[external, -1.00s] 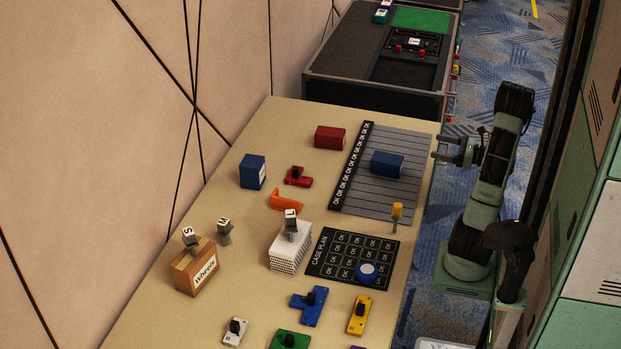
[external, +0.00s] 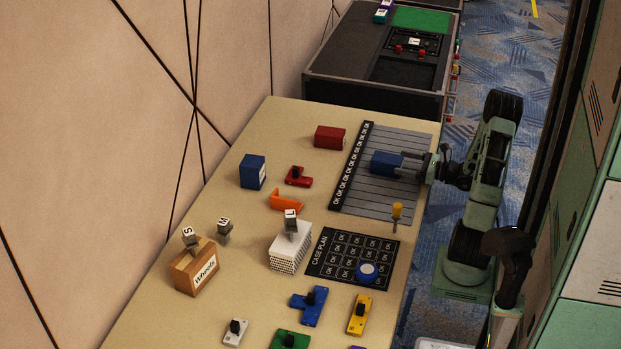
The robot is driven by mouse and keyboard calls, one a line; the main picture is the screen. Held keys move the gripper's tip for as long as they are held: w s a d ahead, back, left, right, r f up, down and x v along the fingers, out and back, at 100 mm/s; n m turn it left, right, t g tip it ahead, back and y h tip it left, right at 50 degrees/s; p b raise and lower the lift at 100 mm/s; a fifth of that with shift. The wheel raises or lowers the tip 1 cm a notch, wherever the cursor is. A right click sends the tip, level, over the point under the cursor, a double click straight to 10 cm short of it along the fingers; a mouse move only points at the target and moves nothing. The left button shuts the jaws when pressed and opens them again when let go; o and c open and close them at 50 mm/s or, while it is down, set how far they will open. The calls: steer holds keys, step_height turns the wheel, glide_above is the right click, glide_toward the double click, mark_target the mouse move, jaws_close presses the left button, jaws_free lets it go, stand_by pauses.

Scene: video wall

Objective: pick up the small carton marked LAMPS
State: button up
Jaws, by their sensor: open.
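No marking reading LAMPS can be made out in this view. A small blue carton (external: 386,163) lies on the grey slatted mat (external: 372,205). My gripper (external: 405,163) is open at the right end of this carton, fingers pointing left. I cannot tell whether the fingers touch it or straddle it. Another blue carton (external: 250,172) with a white label stands at the table's left, its text too small to read. A dark red carton (external: 329,138) stands at the back of the table. My gripper is apart from both of these.
Several coloured blocks lie at the front. A dark case (external: 375,90) stands behind.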

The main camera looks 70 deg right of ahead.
mark_target(388, 158)
steer(key=shift+w+d+b, duration=0.2)
steer(key=shift+w+b, duration=0.55)
steer(key=shift+w, duration=2.55)
steer(key=c, duration=1.1)
